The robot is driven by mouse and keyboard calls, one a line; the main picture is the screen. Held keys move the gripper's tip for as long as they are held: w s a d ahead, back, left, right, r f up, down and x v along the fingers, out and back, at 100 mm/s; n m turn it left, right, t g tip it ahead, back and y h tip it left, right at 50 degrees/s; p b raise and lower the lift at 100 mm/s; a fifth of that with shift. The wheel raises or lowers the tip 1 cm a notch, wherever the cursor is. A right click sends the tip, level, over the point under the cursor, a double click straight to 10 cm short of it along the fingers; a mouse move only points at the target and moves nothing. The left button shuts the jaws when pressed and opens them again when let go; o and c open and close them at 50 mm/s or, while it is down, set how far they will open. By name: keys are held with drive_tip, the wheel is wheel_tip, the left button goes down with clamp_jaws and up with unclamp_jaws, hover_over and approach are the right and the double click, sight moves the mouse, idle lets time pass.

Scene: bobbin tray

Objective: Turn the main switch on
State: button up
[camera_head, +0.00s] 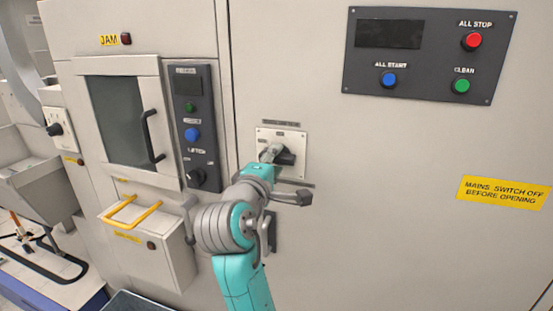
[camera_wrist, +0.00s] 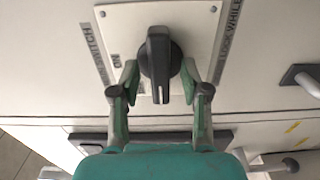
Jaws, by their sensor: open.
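The main switch is a black rotary handle (camera_wrist: 158,50) on a pale square plate (camera_wrist: 199,18) on the machine's front. In the wrist view the handle lies along the picture's vertical, and an "ON" mark shows on the plate to its left. In the head view the handle (camera_head: 287,158) is partly hidden by my gripper (camera_head: 271,154), and the plate (camera_head: 293,136) shows around it. My gripper (camera_wrist: 159,78) is open, with one finger on each side of the handle's lower part. I cannot tell whether either finger touches it.
A dark panel (camera_head: 430,80) with red, blue and green buttons is at upper right. A yellow warning label (camera_head: 503,192) is at right. Left of my arm are a narrow control panel (camera_head: 208,95), a windowed door (camera_head: 125,118) and a box with a yellow handle (camera_head: 132,213).

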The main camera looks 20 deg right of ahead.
drive_tip(key=shift+x, duration=0.9)
clamp_jaws()
